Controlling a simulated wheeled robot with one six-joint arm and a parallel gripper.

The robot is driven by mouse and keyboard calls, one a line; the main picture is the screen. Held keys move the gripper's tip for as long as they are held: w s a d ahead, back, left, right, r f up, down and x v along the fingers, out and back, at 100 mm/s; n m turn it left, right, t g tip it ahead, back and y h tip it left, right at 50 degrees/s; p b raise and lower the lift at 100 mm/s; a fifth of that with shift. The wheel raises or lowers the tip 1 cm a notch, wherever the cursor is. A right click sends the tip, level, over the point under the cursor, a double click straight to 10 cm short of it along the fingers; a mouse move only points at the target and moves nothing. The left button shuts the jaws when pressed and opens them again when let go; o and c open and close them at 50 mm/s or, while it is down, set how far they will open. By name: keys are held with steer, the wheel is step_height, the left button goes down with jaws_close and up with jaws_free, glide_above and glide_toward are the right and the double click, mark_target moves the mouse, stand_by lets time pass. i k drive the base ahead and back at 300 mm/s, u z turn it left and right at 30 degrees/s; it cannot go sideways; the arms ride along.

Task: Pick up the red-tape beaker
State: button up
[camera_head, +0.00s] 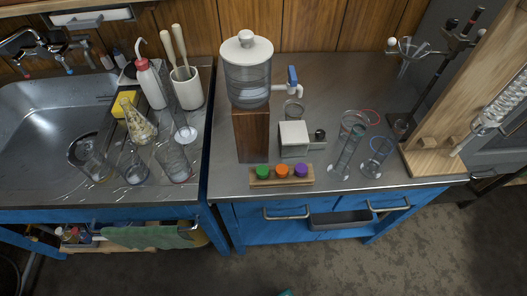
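A clear glass beaker with a red band (377,117) at its rim stands on the steel worktop, right of centre. It is partly hidden behind other clear glassware. A beaker with a blue band (373,165) stands in front of it, nearer the worktop's front edge. A tall clear cylinder (347,152) stands just to the left. The glass outlines overlap, so I cannot tell whether these pieces touch.
A wooden stand (434,157) with glass apparatus is to the right. A grey box-shaped device (293,138) and a rack with green, orange and purple caps (281,183) are to the left. A water dispenser (247,75) sits on a wooden block. The sink (40,135) is far left.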

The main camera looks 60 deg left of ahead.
mark_target(170, 154)
steer(key=z, duration=1.75)
steer(key=k, duration=1.1)
steer(key=u, duration=2.15)
